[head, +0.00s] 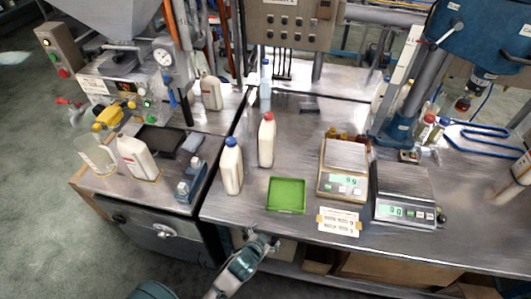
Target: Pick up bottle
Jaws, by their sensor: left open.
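A white bottle with a blue cap (231,172) stands upright near the front left of the metal table (300,228). A white bottle with a red cap (267,145) stands upright behind it and to the right. Another white bottle (138,160) stands on the filling machine's plate at the left, and one more (211,94) stands behind it. My left gripper (264,241) is open and empty at the table's front edge, below the green tray and apart from the bottles. My right gripper is out of view.
A green tray (287,195) lies right of the blue-capped bottle. Two scales (344,168) (402,194) and a label card (338,222) lie further right. A blue press (397,128) stands behind them. A clear blue-capped bottle (265,90) stands at the back.

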